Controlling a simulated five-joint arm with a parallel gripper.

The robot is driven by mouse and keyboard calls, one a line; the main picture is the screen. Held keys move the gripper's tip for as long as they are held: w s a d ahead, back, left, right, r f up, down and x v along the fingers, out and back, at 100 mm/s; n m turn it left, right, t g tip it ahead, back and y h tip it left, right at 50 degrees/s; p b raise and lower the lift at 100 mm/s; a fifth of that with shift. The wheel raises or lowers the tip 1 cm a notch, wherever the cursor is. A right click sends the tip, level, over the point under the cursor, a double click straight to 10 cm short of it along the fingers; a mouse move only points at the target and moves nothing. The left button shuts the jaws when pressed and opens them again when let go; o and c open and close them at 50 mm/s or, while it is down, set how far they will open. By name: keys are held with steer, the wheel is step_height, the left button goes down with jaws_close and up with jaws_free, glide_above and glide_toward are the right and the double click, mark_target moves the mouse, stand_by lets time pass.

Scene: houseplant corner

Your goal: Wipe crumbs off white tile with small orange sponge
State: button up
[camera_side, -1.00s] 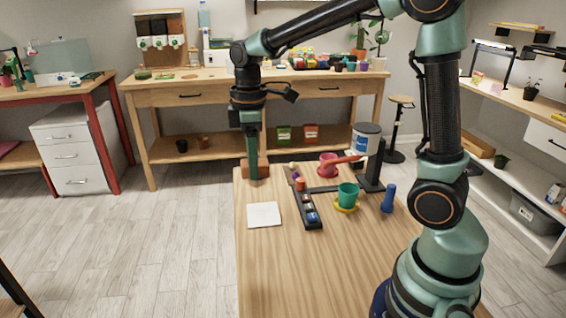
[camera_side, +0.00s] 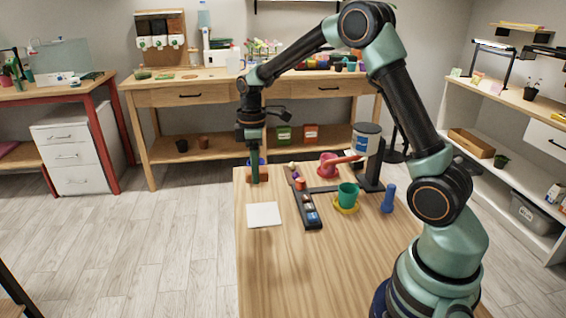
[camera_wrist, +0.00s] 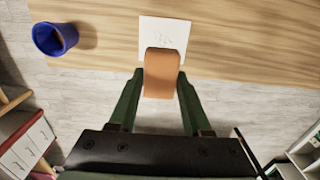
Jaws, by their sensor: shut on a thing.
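The small orange sponge (camera_side: 263,174) is between the fingers of my gripper (camera_side: 254,180) at the far left corner of the wooden table. In the wrist view, the sponge (camera_wrist: 161,72) is gripped between the two green fingertips (camera_wrist: 161,82). The white tile (camera_side: 264,215) lies flat on the table, nearer the side camera than my gripper. The tile (camera_wrist: 175,30) also shows beyond the sponge in the wrist view. It bears faint small marks, too small to tell clearly as crumbs; the sponge hides its lower part there.
A blue cup (camera_wrist: 54,38) stands left of the tile in the wrist view; its rim (camera_side: 262,161) shows behind my gripper. Right of the tile are a black tray (camera_side: 312,218), a green cup (camera_side: 348,193) and a blue bottle-shaped object (camera_side: 388,199). The front table area is clear.

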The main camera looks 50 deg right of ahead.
mark_target(260, 206)
steer(key=shift+w+d+f, duration=0.2)
steer(key=shift+d+f, duration=0.25)
steer(key=shift+f, duration=1.45)
steer(key=shift+w+d+f, duration=0.15)
steer(key=shift+d+f, duration=0.35)
steer(key=shift+f, duration=1.4)
steer(key=shift+w+d+f, duration=0.2)
steer(key=shift+d+f, duration=0.25)
steer(key=shift+f, duration=1.45)
steer(key=shift+s+a, duration=2.45)
steer(key=shift+w+d, duration=2.45)
steer(key=shift+w+d+r, duration=0.1)
steer(key=shift+w+r, duration=0.05)
steer(key=shift+r, duration=0.1)
step_height(260, 206, up, 8)
steer(key=shift+f, duration=0.15)
